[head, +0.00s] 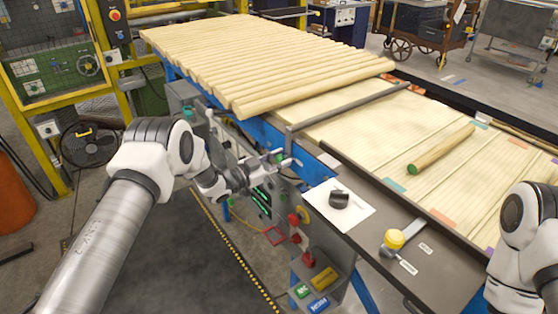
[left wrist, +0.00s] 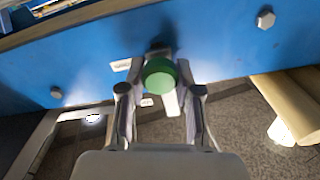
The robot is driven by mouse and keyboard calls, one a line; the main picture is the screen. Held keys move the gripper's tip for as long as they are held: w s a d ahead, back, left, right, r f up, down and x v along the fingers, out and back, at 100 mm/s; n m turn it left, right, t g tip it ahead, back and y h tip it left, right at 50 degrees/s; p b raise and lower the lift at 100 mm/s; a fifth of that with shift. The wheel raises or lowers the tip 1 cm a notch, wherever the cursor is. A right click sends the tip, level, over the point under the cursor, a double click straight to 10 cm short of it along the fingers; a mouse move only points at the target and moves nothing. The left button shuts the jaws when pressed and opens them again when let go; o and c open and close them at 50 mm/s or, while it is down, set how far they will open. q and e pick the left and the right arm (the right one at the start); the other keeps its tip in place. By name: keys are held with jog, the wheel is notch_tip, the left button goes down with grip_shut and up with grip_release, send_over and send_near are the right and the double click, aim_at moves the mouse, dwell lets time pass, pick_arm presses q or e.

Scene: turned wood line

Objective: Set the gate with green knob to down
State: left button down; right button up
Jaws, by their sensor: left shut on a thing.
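In the left wrist view the round green knob (left wrist: 160,76) sits between the two fingers of my left gripper (left wrist: 160,95), in front of a blue rail (left wrist: 220,38). The fingers are shut on it from both sides. In the head view my left gripper (head: 277,163) is at the table's near side edge, and the knob is hidden there. A grey gate bar (head: 350,106) spans the slatted bed just beyond it, in front of the wood rods. My right gripper is out of view; only part of that arm shows at the right.
Many pale rods (head: 260,55) lie side by side on the bed. A green-ended rod (head: 440,150) lies alone further right. A dark cup-like piece (head: 339,199) rests on white paper. A control panel (head: 262,203) hangs below.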

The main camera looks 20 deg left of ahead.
pick_arm(q)
jog(key=c, duration=0.8)
grip_release()
jog(key=shift+s+f, duration=0.1)
jog(key=shift+f, duration=0.3)
jog(key=shift+r, duration=0.1)
jog(key=v, duration=1.1)
jog(key=shift+s+a, duration=0.2)
jog(key=shift+a, duration=0.1)
